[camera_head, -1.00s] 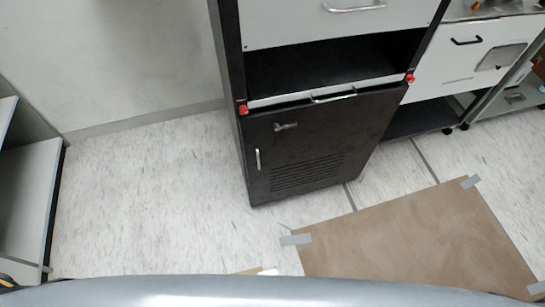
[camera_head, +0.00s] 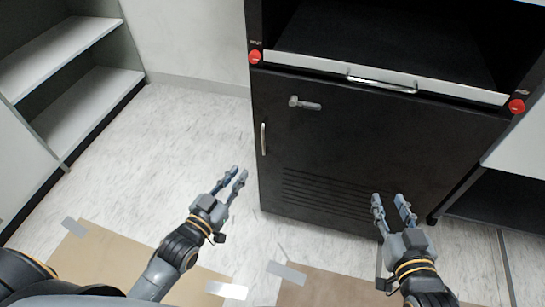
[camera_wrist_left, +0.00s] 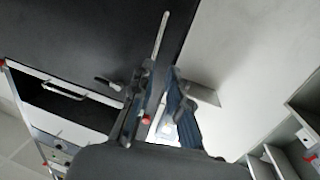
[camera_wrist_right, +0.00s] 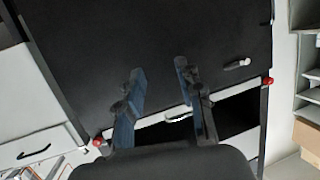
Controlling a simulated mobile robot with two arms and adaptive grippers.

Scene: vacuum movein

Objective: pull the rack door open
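The rack door (camera_head: 370,135) is a black panel with slots low down, and it sits closed in the rack front. Its silver vertical handle (camera_head: 263,138) is on the left edge, with a small grey latch (camera_head: 303,103) near the top left. My left gripper (camera_head: 236,174) is open and empty, below and left of the handle, apart from it. In the left wrist view the handle (camera_wrist_left: 161,35) shows just beyond the fingertips. My right gripper (camera_head: 389,199) is open and empty in front of the door's lower right part. The right wrist view shows the latch (camera_wrist_right: 238,64).
Above the door is an open dark bay with a silver-handled strip (camera_head: 380,83) and red buttons (camera_head: 255,57) (camera_head: 516,106) at its ends. A white shelf unit (camera_head: 75,90) stands at the left. Floor (camera_head: 160,150) left of the rack is clear; brown mats lie in front.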

